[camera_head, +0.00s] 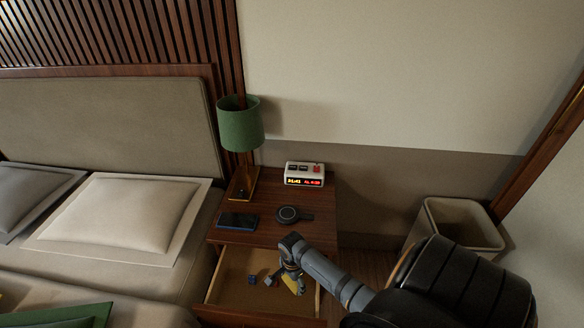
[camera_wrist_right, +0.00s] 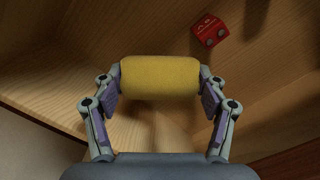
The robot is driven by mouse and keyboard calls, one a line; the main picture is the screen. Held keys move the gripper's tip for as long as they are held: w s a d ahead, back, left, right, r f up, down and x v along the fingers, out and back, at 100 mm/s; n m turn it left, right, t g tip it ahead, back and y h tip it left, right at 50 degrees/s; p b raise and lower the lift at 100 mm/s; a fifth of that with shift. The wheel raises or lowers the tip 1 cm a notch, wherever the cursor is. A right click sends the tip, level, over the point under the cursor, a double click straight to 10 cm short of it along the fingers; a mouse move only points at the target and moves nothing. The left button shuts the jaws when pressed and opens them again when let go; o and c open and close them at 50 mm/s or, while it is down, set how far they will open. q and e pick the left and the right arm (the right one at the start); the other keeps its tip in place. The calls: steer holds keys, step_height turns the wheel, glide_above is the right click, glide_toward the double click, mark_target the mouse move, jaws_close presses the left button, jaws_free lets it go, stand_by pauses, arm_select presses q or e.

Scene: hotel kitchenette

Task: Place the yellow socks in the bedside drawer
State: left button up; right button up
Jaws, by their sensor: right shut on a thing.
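The yellow socks (camera_wrist_right: 160,77) are a rolled yellow bundle in the right wrist view, gripped at both ends between the fingers of my right gripper (camera_wrist_right: 160,92). In the head view my right gripper (camera_head: 291,276) reaches into the open bedside drawer (camera_head: 229,297), and a bit of the yellow socks (camera_head: 296,285) shows at its tip. The wooden drawer floor lies beneath the socks in the wrist view; I cannot tell whether they touch it. My left gripper is not in view.
A red die (camera_wrist_right: 209,30) lies in the drawer near the socks. The nightstand top holds a green lamp (camera_head: 241,128), a dark phone (camera_head: 238,220), a round black object (camera_head: 289,214) and a clock (camera_head: 304,174). A bed stands left, a bin (camera_head: 424,220) right.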

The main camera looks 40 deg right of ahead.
steer(key=shift+f, duration=0.95)
steer(key=shift+f, duration=0.1)
steer(key=o, duration=1.2)
steer(key=shift+c, duration=0.2)
step_height(320, 180, up, 12)
steer(key=p, duration=0.3)
steer(key=shift+p, duration=0.3)
